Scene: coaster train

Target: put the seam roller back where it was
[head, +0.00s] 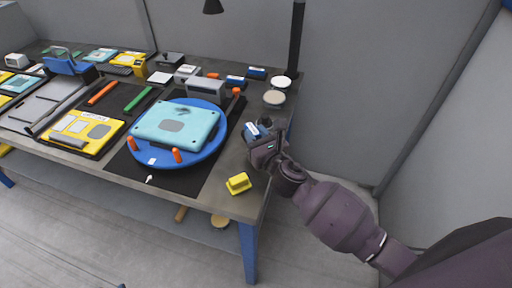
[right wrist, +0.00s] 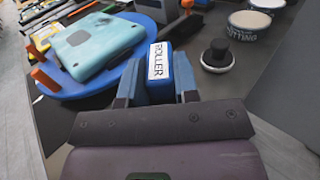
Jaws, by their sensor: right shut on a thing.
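The seam roller is a blue block with a white label reading "ROLLER" (right wrist: 158,62). It is upright between the fingers of my right gripper (right wrist: 163,92), which is shut on it. In the head view the right gripper (head: 258,138) is over the right edge of the workbench, and the blue and white roller (head: 252,130) shows at its tip. Whether the roller touches the bench top is unclear, and its lower part is hidden by the gripper. My left gripper is not in view.
A blue turntable (head: 217,146) carrying a light-blue panel (head: 190,124) stands left of the gripper. A yellow block (head: 238,183) is near the front corner. Round discs (head: 274,97) sit behind. A black knob (right wrist: 217,52) is close right of the roller.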

